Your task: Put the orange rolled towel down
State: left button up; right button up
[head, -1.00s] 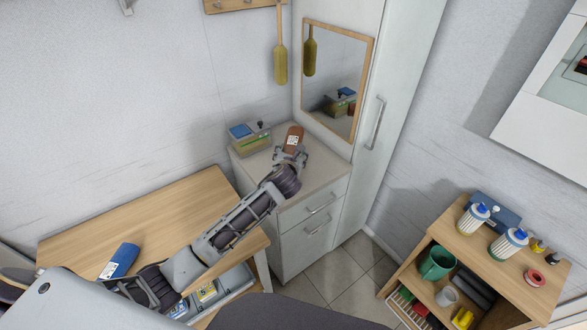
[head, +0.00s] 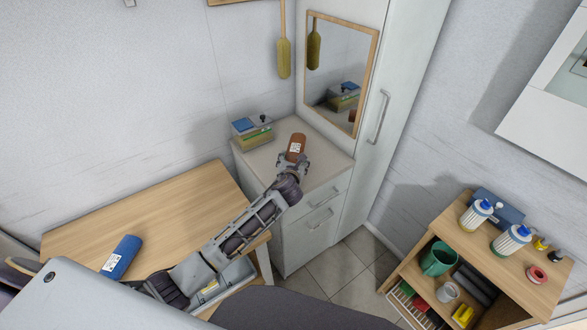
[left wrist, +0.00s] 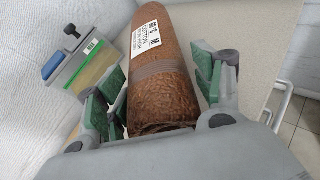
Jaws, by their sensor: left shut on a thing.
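The orange rolled towel (head: 296,147) is a brown-orange roll with a white printed label. It is over the top of the white cabinet (head: 262,165); whether it touches that top I cannot tell. My left gripper (head: 292,160) is shut on its near end. In the left wrist view the towel (left wrist: 160,75) lies lengthwise between the green-padded fingers (left wrist: 160,95), pointing away from me. The fingers hide part of its sides. My right gripper is not in view.
A box with a blue item (head: 250,133) stands at the cabinet top's left back. A mirror (head: 340,65) hangs behind. A blue rolled towel (head: 121,257) lies on the wooden table (head: 150,215). A shelf unit (head: 495,245) with bottles stands at right.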

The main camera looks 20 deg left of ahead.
pick_arm(q)
jog(key=shift+f, duration=1.7)
jog(key=o, duration=1.1)
jog(key=shift+f, duration=0.1)
jog(key=shift+s, duration=0.15)
jog(key=v, duration=1.2)
